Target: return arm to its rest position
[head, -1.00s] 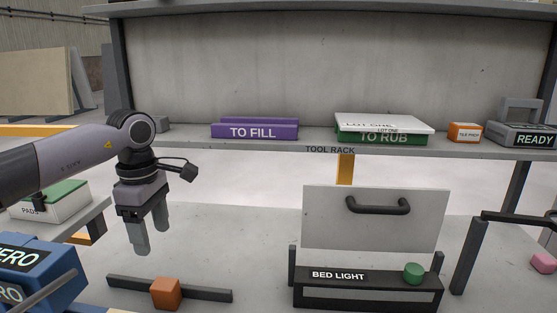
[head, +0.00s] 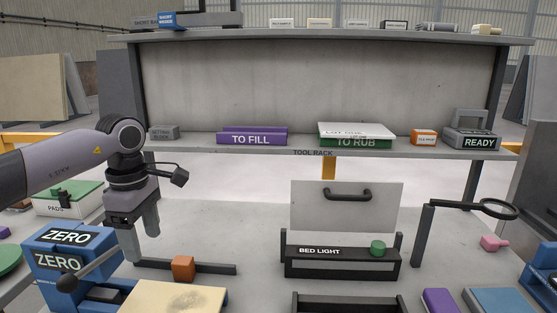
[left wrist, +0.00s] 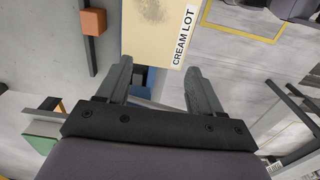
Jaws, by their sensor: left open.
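My left gripper (head: 142,240) hangs at the left of the head view, fingers down, above the stone slab (head: 235,225). Its fingers are apart with nothing between them. In the left wrist view the two fingers of my left gripper (left wrist: 158,85) are spread, and a cream board marked CREAM LOT (left wrist: 150,32) lies beyond them. The cream board also shows at the bottom of the head view (head: 175,298). My right gripper does not show in either view.
A blue ZERO block (head: 70,255) with a lever stands close left of the gripper. A dark bar with an orange block (head: 183,268) lies to its right. The BED LIGHT panel (head: 345,205) stands mid-slab. The tool rack shelf (head: 310,153) spans behind.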

